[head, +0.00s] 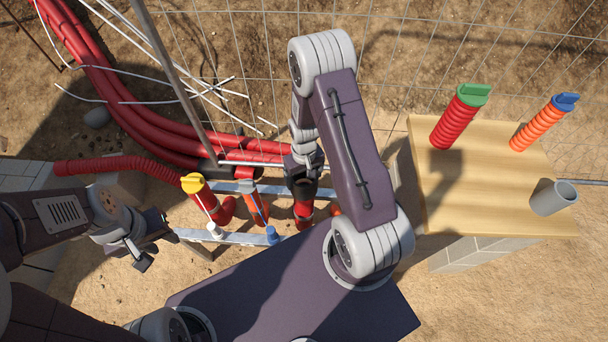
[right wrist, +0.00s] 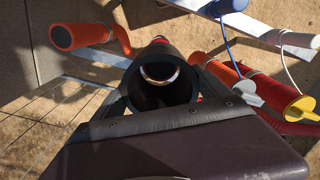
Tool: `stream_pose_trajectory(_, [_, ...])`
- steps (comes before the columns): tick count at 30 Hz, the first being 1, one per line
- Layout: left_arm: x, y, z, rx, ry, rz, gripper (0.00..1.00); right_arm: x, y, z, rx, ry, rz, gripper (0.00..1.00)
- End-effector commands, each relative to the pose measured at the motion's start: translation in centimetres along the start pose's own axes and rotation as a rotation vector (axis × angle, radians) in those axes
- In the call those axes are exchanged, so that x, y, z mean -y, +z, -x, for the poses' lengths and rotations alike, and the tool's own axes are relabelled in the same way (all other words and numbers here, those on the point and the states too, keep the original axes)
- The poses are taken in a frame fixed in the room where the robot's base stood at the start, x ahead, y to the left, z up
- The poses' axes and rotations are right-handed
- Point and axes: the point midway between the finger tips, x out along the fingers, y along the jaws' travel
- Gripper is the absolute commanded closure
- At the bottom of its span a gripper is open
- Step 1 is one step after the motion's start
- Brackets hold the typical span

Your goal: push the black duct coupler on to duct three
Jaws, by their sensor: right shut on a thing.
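The black duct coupler (head: 304,187) is in my right gripper (head: 303,176), in line with the top of a red duct (head: 303,209), third from the left in the row. In the right wrist view I look into the open end of the coupler (right wrist: 161,58), with a pale ring inside. How far it sits over the duct is hidden. My left gripper (head: 150,245) is open and empty, left of the row. Left of the third duct are a yellow-capped duct (head: 203,200) and a grey-capped duct (head: 253,203). An orange open duct (right wrist: 75,37) stands on the other side.
Metal rails (head: 196,235) run along the ducts, with a white plug (head: 214,230) and a blue plug (head: 272,235) on cords. A wooden-topped table (head: 480,200) at right carries a green-capped duct, a blue-capped duct and a grey cup. Large red pipes (head: 130,110) and wire fence lie behind.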

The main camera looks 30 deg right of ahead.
Motion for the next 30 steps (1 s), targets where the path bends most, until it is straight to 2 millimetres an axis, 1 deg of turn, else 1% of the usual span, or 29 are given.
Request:
stream_pose_trajectory(1, [0.0,0.0,-0.3,0.000,0.000,0.000,0.64,0.0,0.0,-0.4,-0.001,0.000,0.000,0.87])
stream_pose_trajectory(14, [0.0,0.0,-0.2,0.000,0.000,0.000,0.64,0.0,0.0,-0.3,-0.001,0.000,0.000,0.87])
stream_pose_trajectory(30, [0.0,0.2,-2.0,0.000,0.000,0.000,0.64,0.0,0.0,-3.0,-0.001,0.000,0.000,0.87])
